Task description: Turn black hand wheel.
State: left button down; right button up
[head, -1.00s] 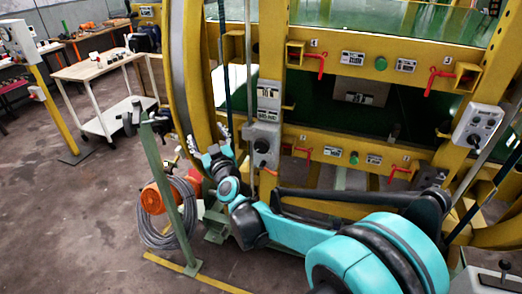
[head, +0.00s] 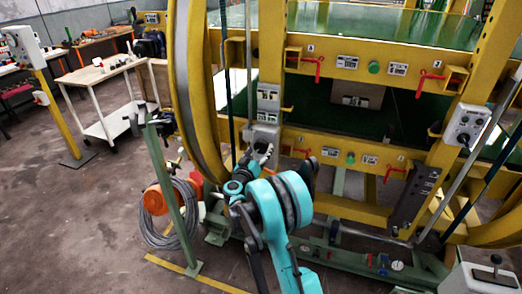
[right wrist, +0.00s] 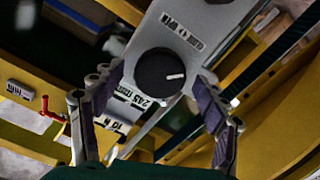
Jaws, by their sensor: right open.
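The black hand wheel (right wrist: 160,75) is a round black knob with a short white mark, on a grey box (right wrist: 207,22) with labels. In the right wrist view it sits between the fingertips of my right gripper (right wrist: 157,82). The fingers are spread on either side of it, apart from its rim; I cannot tell the exact depth. In the head view my right gripper (head: 263,154) is in front of the grey control box (head: 268,132) and mostly hides the knob. My left gripper is not in view.
The yellow ring frame (head: 188,95) curves close on the left of my arm. A green post (head: 170,205) and a coiled hose (head: 185,220) stand at left. Red handles (head: 318,68) stick out from the frame. A white cart (head: 100,75) stands farther back left.

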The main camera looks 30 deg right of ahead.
jog(key=shift+x, duration=1.1)
jog(key=c, duration=1.2)
jog(key=m+b, duration=0.1)
jog(key=m, duration=0.3)
jog(key=shift+m, duration=0.4)
jog(key=m, duration=0.4)
jog(key=shift+m, duration=0.3)
jog(key=m, duration=0.9)
jog(key=shift+b, duration=0.35)
jog(key=shift+m, duration=0.3)
